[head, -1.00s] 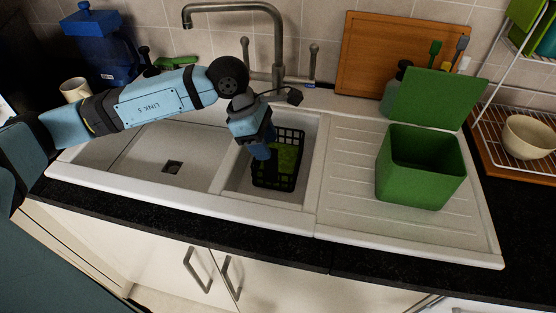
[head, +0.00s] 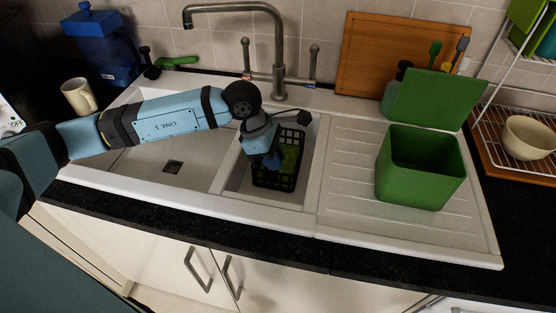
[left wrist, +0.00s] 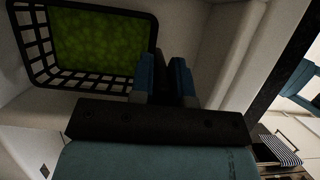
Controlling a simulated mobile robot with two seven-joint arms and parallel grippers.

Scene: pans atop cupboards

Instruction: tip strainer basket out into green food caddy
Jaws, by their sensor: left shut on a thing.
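The strainer basket (head: 291,178) is a black open-grid basket in the smaller right-hand sink bowl, with green contents (head: 290,158) inside. My left gripper (head: 272,162) reaches down at its left side. In the left wrist view the blue fingers (left wrist: 166,78) are shut on the rim at a corner of the basket (left wrist: 152,40), and a green mass (left wrist: 98,45) fills its middle. The green food caddy (head: 414,178) stands on the drainer to the right, with its lid (head: 432,97) raised at the back and its inside dark. My right gripper is not in view.
A tap (head: 278,60) with two lever handles rises behind the bowls. A wooden board (head: 385,50) and utensils stand behind the caddy. A dish rack with a bowl (head: 530,137) is at the right. The drainer left of the caddy is clear.

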